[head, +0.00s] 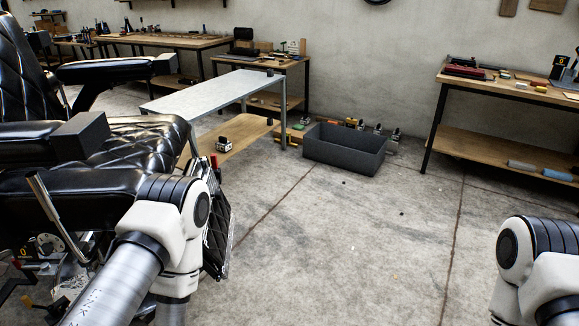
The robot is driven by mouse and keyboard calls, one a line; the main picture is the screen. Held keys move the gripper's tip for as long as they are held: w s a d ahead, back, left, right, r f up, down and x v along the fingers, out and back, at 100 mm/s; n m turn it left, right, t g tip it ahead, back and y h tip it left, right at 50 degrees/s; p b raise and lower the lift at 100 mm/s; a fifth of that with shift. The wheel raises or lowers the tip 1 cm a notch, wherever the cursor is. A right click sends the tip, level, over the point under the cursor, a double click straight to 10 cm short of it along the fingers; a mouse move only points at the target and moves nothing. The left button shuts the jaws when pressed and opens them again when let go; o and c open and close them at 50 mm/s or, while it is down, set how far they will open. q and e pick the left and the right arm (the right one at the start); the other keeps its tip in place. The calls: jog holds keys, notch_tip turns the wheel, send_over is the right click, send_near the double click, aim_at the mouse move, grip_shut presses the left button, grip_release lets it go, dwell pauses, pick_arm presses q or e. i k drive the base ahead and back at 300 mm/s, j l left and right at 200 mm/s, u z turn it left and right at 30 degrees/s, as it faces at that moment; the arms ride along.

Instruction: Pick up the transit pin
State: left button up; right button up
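A black quilted barber chair (120,150) fills the left side of the head view. A small red piece (214,163) shows at the chair's right side, just above the black footrest panel (216,235). Another small red piece shows low at the left edge, among metal parts under the seat. I cannot tell whether either is the transit pin. My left arm crosses in front of the chair and hides part of its base. My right arm shows at the lower right, over bare floor. Neither gripper is in view.
A grey-topped table (205,93) with a wooden lower shelf stands behind the chair. A dark grey open bin (345,160) sits on the floor to its right. Workbenches with tools line the wall, one at the right (510,86). The concrete floor in the middle is mostly clear.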

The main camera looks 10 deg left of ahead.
aim_at(212, 157)
jog(key=i+z, duration=0.1)
jog(key=i, duration=0.5)
jog(key=i+j, duration=0.1)
jog(key=i, duration=0.5)
jog(key=i+z, duration=0.15)
jog(key=i, duration=0.45)
jog(key=i+j+z, duration=0.1)
jog(key=i, duration=0.45)
jog(key=i+l+u, duration=0.15)
jog(key=i+u, duration=0.35)
jog(key=i, duration=0.3)
jog(key=i+l+u, duration=0.45)
jog(key=i, duration=0.3)
jog(key=i+l+u, duration=0.5)
jog(key=i+l, duration=0.2)
